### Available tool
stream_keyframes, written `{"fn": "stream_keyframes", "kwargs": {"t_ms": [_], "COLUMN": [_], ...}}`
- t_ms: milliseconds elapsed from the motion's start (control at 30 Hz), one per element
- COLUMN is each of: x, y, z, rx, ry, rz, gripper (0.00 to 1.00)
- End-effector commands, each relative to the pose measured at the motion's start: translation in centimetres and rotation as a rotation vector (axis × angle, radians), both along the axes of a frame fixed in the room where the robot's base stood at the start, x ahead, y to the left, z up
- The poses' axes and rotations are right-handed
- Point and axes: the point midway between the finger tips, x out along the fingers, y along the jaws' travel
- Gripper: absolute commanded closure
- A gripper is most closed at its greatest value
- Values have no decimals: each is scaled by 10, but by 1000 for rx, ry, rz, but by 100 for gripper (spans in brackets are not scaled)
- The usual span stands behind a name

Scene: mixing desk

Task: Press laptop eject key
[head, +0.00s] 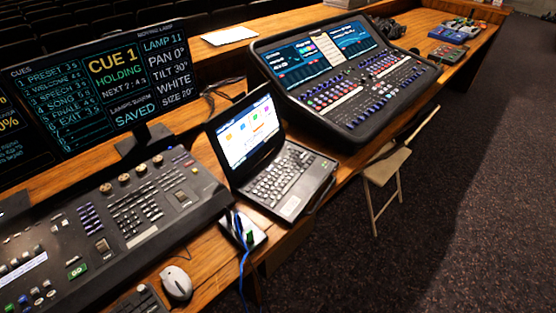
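A small black laptop (291,204) stands open on the wooden desk, in the middle of the head view. Its lit screen (248,133) shows several coloured icons and tilts back. Its keyboard (284,176) faces up and is uncovered. The single keys are too small to read, so I cannot tell which one is the eject key. My gripper is not in view.
A lighting console (120,215) lies left of the laptop, below a cue monitor (123,70). A sound mixer (350,80) stands close on the right. A white mouse (176,282) and a blue cable (243,262) are nearby. A folding chair (386,167) stands at the desk's front edge. The carpet (440,230) is clear.

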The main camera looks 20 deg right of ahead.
Motion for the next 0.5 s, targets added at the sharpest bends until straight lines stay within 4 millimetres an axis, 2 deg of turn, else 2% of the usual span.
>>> {"fn": "stream_keyframes", "kwargs": {"t_ms": [33,100,500], "x": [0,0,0], "y": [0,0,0], "z": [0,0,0], "rx": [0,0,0], "ry": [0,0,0], "rz": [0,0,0], "gripper": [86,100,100]}}
